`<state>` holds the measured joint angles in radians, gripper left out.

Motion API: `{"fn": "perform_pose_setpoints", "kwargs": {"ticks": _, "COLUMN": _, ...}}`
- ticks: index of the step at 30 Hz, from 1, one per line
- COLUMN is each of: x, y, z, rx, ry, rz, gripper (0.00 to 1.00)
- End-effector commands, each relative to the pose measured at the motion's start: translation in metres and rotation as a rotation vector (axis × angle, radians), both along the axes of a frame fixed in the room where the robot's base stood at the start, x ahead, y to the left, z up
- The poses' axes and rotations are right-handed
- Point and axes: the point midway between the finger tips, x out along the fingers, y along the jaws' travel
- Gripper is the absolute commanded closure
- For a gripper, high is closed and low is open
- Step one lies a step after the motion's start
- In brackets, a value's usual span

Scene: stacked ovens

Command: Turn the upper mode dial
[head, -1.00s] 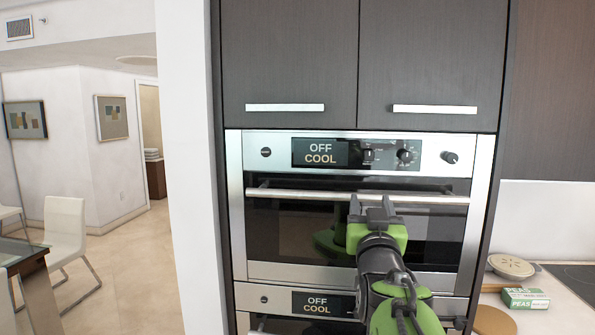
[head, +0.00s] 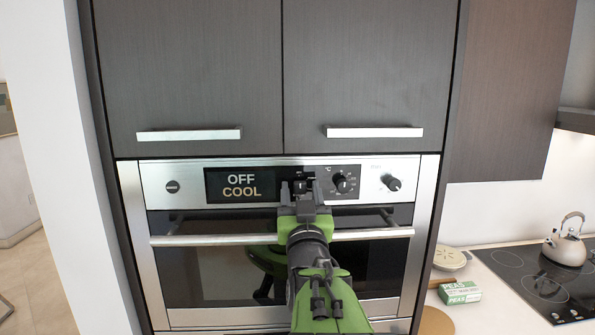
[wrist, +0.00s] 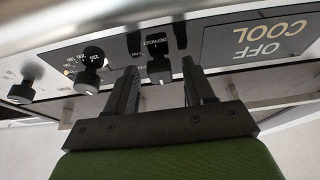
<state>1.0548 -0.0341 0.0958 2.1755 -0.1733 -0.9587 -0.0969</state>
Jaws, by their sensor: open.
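The upper mode dial (wrist: 159,70) is a small black knob with a light mark, just below the word DEFROST in the wrist view, which is upside down. It sits on the upper oven's steel panel, beside the black display (head: 240,185) that reads OFF COOL. My gripper (head: 304,186) is open in front of this dial, and in the head view its fingers cover much of it. In the wrist view the dial shows between my two fingers (wrist: 160,78), with a gap on each side. Whether the fingertips reach past its face I cannot tell.
The temperature dial (head: 343,185) is close beside my gripper, with another knob (head: 391,183) farther right. The oven's handle bar (head: 200,239) runs below the panel, under my arm. Cabinets with handles (head: 376,132) are above. A counter with a pea box (head: 460,292) and kettle (head: 566,240) is at right.

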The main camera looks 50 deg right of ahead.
Motion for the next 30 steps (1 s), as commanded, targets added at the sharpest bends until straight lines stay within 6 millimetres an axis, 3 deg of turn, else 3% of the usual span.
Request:
{"fn": "perform_pose_setpoints", "kwargs": {"ticks": 10, "x": -0.0008, "y": 0.0007, "z": 0.001, "rx": 0.0, "ry": 0.0, "rz": -0.001, "gripper": 0.48}}
{"fn": "perform_pose_setpoints", "kwargs": {"ticks": 20, "x": -0.0008, "y": 0.0006, "z": 0.0009, "rx": 0.0, "ry": 0.0, "rz": -0.001, "gripper": 0.99}}
{"fn": "perform_pose_setpoints", "kwargs": {"ticks": 30, "x": 0.0001, "y": 0.002, "z": 0.0001, "rx": 0.024, "ry": -0.033, "rz": 0.003, "gripper": 1.0}}
